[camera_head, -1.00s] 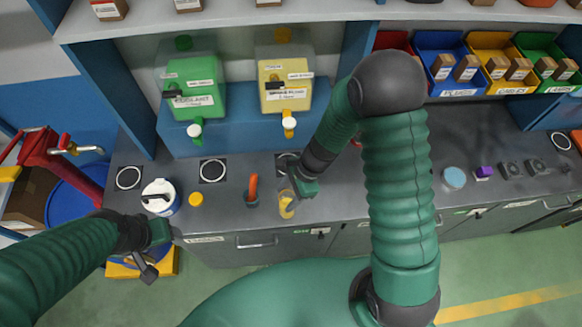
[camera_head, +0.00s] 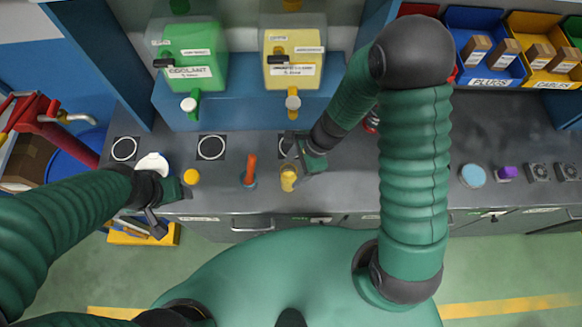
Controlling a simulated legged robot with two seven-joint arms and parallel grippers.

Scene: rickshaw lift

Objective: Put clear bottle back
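The clear bottle (camera_head: 288,178), with yellowish contents, stands out at the front of the grey counter, below the yellow tank's tap. My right gripper (camera_head: 297,160) is right at the bottle, beside its upper part. Whether its fingers grip the bottle or only stand around it cannot be told. My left gripper (camera_head: 153,222) looks open and empty, at the counter's front edge near the white-lidded container (camera_head: 152,164), which my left arm partly covers.
An orange-handled item (camera_head: 250,170) and a yellow cap (camera_head: 191,177) stand left of the bottle. Green (camera_head: 196,60) and yellow (camera_head: 293,57) tanks with taps stand behind. A black ringed pad (camera_head: 211,147) is bare. A blue disc (camera_head: 473,175) lies to the right.

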